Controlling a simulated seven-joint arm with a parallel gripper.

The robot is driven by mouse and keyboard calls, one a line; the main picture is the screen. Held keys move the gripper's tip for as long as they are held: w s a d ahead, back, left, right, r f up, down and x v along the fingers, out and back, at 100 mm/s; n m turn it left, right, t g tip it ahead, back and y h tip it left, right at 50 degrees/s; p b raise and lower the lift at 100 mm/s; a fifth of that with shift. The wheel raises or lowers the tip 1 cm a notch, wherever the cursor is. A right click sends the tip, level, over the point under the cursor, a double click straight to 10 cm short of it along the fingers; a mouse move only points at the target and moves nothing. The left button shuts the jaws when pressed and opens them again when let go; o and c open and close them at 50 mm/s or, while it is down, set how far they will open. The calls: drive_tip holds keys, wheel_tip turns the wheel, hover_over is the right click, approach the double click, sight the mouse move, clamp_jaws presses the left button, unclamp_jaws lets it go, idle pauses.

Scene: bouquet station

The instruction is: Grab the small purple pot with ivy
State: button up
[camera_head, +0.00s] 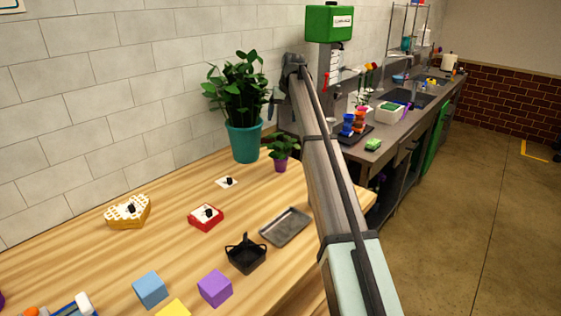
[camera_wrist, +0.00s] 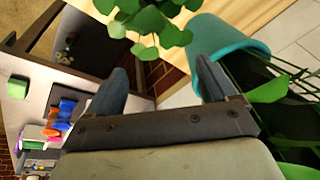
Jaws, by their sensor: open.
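The small purple pot (camera_head: 280,165) with green ivy (camera_head: 282,146) stands upright at the table's back right, just right of a larger teal pot. In the wrist view, ivy leaves (camera_wrist: 150,22) hang at the top centre, beyond the fingertips; the purple pot itself cannot be made out there. My gripper (camera_wrist: 164,72) is open and empty, its two dark fingers spread towards the leaves. In the head view my arm hides part of the area beside the pot, and the gripper is small, above and near the ivy.
The teal pot (camera_head: 244,142) with a tall plant is close beside the right finger in the wrist view (camera_wrist: 232,48). A metal tray (camera_head: 285,227), black basket (camera_head: 246,256), red box (camera_head: 206,218) and blue (camera_head: 150,290) and purple (camera_head: 215,288) cubes lie nearer on the table.

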sight(281, 142)
drive_tip(key=f+m+g, duration=0.1)
drive_tip(key=f+m, duration=0.3)
drive_tip(key=m, duration=0.2)
drive_tip(key=s+f+m, duration=0.1)
drive_tip(key=f+m, duration=0.4)
drive_tip(key=m, duration=0.1)
drive_tip(key=a+f+m+g, duration=0.1)
drive_tip(key=f+m, duration=0.3)
drive_tip(key=m, duration=0.3)
drive_tip(key=shift+s+f+g, duration=0.15)
drive_tip(key=shift+s+g, duration=0.15)
drive_tip(key=shift+s, duration=0.05)
idle(0.4)
drive_tip(key=shift+c, duration=0.3)
clamp_jaws()
idle(0.4)
